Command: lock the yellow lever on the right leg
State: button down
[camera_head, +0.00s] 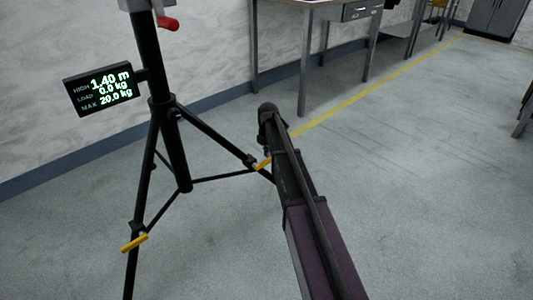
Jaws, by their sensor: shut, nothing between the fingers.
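A black tripod stand (172,140) stands at the left in the head view. A yellow lever (263,163) sits on its right leg (222,140), close beside the end of my arm. Another yellow lever (134,243) sits on the front left leg (134,262). The arm reaches up from the bottom right and hides the lower part of the right leg. My gripper (264,151) is at the arm's far end, small and dark, just above and close to the right leg's lever. I cannot tell whether it touches the lever. It appears shut and empty.
A display (98,90) on the stand reads 1.40 m, 0.0 kg and max 20.0 kg. A red handle (168,23) is higher on the stand. A table (303,70) stands behind by the wall.

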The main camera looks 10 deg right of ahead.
aim_at(265, 161)
jog(key=shift+s+a+f, duration=0.25)
jog(key=shift+a, duration=0.15)
jog(key=shift+r, duration=0.2)
dwell(0.3)
notch_tip(265, 161, up, 4)
jog(key=p, duration=0.4)
jog(key=shift+r, duration=0.15)
jog(key=w+d+r+p, duration=0.3)
jog(key=d+r+p, duration=0.3)
jog(key=shift+w+r+p, duration=0.2)
jog(key=shift+w+p, duration=0.05)
jog(key=shift+p, duration=0.1)
jog(key=shift+s, duration=0.1)
dwell(0.4)
jog(key=s+a+r+m+p, duration=0.3)
jog(key=s+m, duration=0.5)
jog(key=s, duration=0.3)
jog(key=s+a+r+m+p, duration=0.2)
jog(key=s+a+m, duration=0.1)
jog(key=s+m, duration=0.65)
jog(key=s+a+r+m+p, duration=0.3)
jog(key=s+m, duration=0.4)
jog(key=s, duration=0.5)
notch_tip(265, 161, up, 37)
jog(key=p, duration=3.6)
jog(key=shift+f+p, duration=0.2)
jog(key=shift+p, duration=0.15)
